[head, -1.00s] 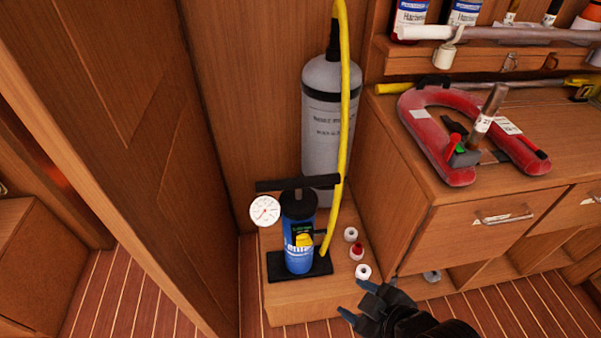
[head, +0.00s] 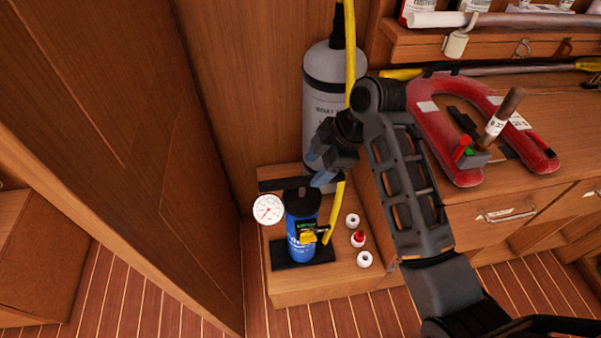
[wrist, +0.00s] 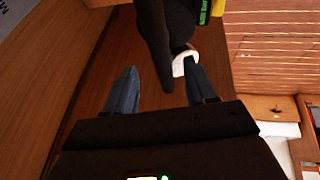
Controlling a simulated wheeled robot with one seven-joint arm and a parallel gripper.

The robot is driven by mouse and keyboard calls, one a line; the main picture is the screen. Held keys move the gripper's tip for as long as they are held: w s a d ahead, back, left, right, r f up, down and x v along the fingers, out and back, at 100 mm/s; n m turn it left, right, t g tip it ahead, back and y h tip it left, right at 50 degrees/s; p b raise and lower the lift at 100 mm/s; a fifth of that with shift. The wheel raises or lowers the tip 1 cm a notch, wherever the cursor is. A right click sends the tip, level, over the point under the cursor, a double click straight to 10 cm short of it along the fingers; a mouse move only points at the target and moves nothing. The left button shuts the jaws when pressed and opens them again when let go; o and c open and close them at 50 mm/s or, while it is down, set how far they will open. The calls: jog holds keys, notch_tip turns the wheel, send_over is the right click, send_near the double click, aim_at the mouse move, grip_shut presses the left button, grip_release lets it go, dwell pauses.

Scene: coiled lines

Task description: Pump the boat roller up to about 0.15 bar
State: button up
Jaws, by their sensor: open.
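The pump stands upright on the low wooden step, with a blue body (head: 301,236), a black T-handle (head: 271,185) and a black foot. A round white gauge (head: 268,209) with a red needle sits at its left; its reading is too small to tell. The grey boat roller (head: 325,100) stands behind, and a yellow hose (head: 337,215) runs up past it from the pump. My gripper (head: 317,169) is open at the handle's right end. In the wrist view the black handle (wrist: 155,40) shows between my spread blue fingers, nearer the right one.
Three small white pieces, one with a red top (head: 358,239), stand on the step (head: 310,285) right of the pump. A red horseshoe-shaped float (head: 440,150) with tools lies on the cabinet at right. A wooden panel (head: 120,130) closes off the left.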

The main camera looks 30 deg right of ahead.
aim_at(307, 179)
jog(key=x, duration=0.7)
jog(key=shift+a+f, duration=0.1)
jog(key=shift+f, duration=0.05)
jog(key=shift+c, duration=0.5)
grip_shut()
